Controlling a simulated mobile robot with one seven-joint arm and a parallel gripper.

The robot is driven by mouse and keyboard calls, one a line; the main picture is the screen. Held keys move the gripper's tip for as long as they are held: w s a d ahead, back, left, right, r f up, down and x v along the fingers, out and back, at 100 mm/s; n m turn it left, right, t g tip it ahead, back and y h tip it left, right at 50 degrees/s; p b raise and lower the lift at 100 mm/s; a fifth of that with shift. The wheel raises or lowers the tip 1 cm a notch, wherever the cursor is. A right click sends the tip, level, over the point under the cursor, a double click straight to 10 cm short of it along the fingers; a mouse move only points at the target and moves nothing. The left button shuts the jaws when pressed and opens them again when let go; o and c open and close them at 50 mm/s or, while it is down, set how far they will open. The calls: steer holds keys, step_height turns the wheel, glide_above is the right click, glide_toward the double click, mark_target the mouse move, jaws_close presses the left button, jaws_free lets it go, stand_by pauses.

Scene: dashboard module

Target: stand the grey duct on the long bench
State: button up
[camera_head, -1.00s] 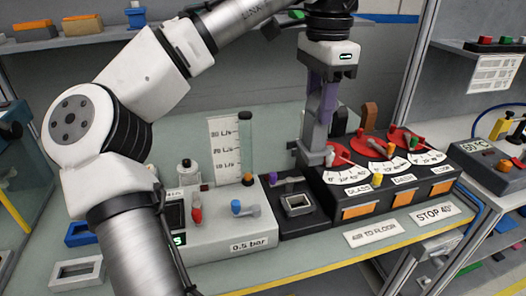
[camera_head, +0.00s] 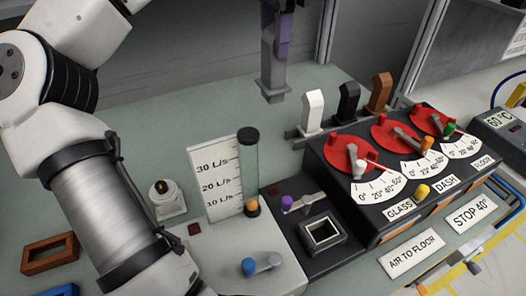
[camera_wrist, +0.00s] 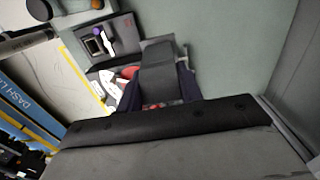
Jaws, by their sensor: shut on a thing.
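The grey duct (camera_head: 272,88) hangs upright, flared foot down, in my gripper (camera_head: 278,42), whose purple fingers are shut on its upper part. In the head view it appears over the green-grey bench top (camera_head: 215,112), behind the dial module and left of the white duct. I cannot tell how large the gap under its foot is. In the wrist view the grey duct (camera_wrist: 158,75) lies between the fingers of my gripper (camera_wrist: 160,92) and hides part of the module.
White (camera_head: 313,108), black (camera_head: 348,100) and brown (camera_head: 380,92) ducts stand in a row behind the dial module (camera_head: 330,195).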

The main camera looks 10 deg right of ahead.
mark_target(274, 79)
step_height(274, 79, down, 20)
steer(key=shift+b, duration=0.4)
steer(key=shift+s, duration=0.1)
steer(key=shift+f, duration=0.1)
steer(key=o, duration=1.3)
steer(key=shift+c, duration=0.2)
step_height(274, 79, up, 12)
steer(key=shift+r+b, duration=0.2)
steer(key=shift+b, duration=0.1)
steer(key=shift+f, duration=0.1)
